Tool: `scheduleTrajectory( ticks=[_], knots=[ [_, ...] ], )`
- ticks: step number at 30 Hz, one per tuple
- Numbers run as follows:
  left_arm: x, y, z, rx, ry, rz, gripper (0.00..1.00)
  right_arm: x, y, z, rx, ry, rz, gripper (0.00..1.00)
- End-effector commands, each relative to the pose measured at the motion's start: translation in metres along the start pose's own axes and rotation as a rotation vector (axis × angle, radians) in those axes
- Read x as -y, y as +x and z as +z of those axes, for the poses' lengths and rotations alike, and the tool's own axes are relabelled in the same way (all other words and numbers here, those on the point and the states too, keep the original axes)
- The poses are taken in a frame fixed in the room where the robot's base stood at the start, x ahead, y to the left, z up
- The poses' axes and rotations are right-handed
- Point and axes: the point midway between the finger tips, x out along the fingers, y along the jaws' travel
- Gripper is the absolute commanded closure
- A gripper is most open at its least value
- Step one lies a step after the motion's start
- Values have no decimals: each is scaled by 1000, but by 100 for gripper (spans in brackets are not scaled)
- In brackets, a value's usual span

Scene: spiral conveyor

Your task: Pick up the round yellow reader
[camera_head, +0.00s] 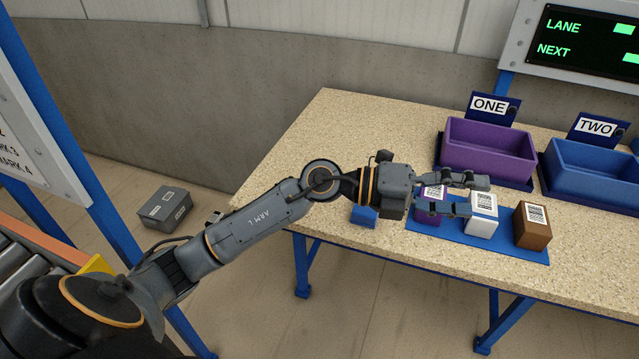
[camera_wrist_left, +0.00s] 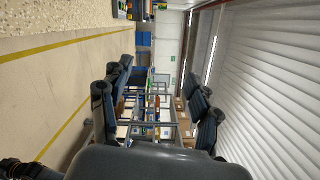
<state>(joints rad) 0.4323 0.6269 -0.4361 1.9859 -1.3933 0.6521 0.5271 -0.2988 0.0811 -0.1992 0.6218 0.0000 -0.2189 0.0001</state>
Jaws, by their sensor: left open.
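I cannot make out a round yellow reader in either view. My left gripper (camera_head: 478,196) reaches in from the left over the speckled table (camera_head: 300,160), with its fingers pointing right, above or in front of a purple box (camera_head: 428,214) and a white box (camera_head: 482,226). Its fingers are apart with nothing between them. In the left wrist view the gripper (camera_wrist_left: 154,105) also shows open and empty, with distant shelving behind. A small blue block (camera_head: 363,216) on the table is partly hidden by my left wrist. My right gripper is not in view.
The boxes and a brown box (camera_head: 533,224) stand on a blue mat (camera_head: 520,254). Behind are a purple bin (camera_head: 490,133) labelled ONE and a blue bin (camera_head: 597,160) labelled TWO. A yellow piece (camera_head: 97,265) shows by the rollers at left. The table's left part is clear.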

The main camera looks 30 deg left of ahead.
Motion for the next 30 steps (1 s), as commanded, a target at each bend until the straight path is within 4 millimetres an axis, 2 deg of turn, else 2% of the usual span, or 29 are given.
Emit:
scheduleTrajectory(
  ticks=[2, 4, 7, 9, 12, 15, 18, 20, 30],
  knots=[
    [-31, -13, 9, -102, 134, 243, 38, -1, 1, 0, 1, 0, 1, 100],
    [-60, -38, 26, -158, 213, 479, 38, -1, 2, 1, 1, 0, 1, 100],
    [-90, -93, 63, -170, 275, 821, 38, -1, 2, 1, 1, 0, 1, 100],
    [-98, -137, 90, -141, 284, 1037, 38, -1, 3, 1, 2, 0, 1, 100],
    [-95, -195, 120, -74, 262, 1284, 38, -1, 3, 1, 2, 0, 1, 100],
    [-86, -237, 137, -11, 229, 1446, 38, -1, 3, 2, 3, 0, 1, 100],
    [-82, -259, 145, 27, 204, 1530, 38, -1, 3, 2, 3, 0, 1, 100],
    [-84, -265, 147, 35, 195, 1552, 38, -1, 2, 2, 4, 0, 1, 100],
    [-145, -265, 156, 35, 191, 1556, 38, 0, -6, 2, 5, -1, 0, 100]
  ],
)
